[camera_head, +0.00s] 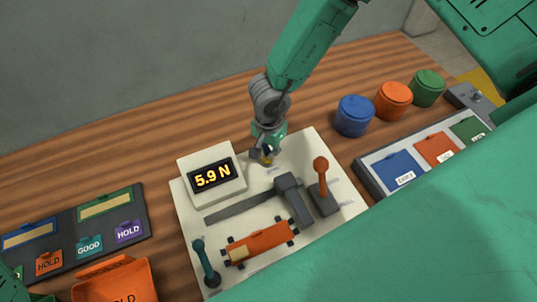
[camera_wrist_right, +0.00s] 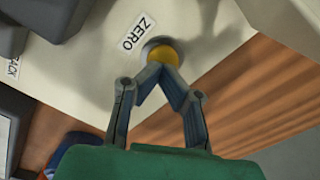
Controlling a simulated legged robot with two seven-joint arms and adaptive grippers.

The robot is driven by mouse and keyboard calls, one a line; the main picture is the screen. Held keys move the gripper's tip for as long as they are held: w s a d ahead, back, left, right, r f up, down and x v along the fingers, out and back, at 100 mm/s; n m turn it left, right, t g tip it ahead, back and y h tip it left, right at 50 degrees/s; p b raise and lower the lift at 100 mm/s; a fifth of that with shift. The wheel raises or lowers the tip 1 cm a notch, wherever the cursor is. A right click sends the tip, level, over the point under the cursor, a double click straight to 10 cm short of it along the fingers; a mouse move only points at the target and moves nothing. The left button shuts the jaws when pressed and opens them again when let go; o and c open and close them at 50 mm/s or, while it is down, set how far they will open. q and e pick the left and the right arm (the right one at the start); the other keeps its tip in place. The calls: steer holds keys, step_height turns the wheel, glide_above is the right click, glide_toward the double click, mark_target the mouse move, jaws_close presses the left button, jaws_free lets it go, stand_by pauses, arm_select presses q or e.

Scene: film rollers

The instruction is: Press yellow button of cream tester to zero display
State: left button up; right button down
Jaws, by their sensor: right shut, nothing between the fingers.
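The cream tester (camera_head: 187,230) sits on the wooden table, and its display (camera_head: 212,176) reads 5.9 N. The yellow button (camera_wrist_right: 161,56) lies in a dark ring beside a ZERO label (camera_wrist_right: 138,31) in the right wrist view. My right gripper (camera_wrist_right: 158,68) is shut and empty, its fingertips at the button's near edge; I cannot tell whether they press it. In the head view, my right gripper (camera_head: 266,152) is over the tester's back edge, and the button is mostly hidden by the fingers. My left gripper is not in view.
An orange-knobbed lever (camera_head: 321,176), a dark clamp (camera_head: 291,200), an orange roller piece (camera_head: 260,243) and a teal-knobbed lever (camera_head: 204,262) are on the tester. Blue (camera_head: 354,116), orange (camera_head: 393,99) and green (camera_head: 427,88) round containers stand right. A dark label board (camera_head: 75,240) lies left.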

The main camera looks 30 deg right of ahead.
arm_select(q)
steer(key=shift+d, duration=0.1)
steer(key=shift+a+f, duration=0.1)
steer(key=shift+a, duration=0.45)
arm_select(e)
steer(key=shift+a, duration=0.55)
steer(key=shift+d, duration=0.1)
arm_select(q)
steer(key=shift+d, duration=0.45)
arm_select(e)
steer(key=shift+d+f, duration=0.25)
steer(key=shift+d, duration=0.1)
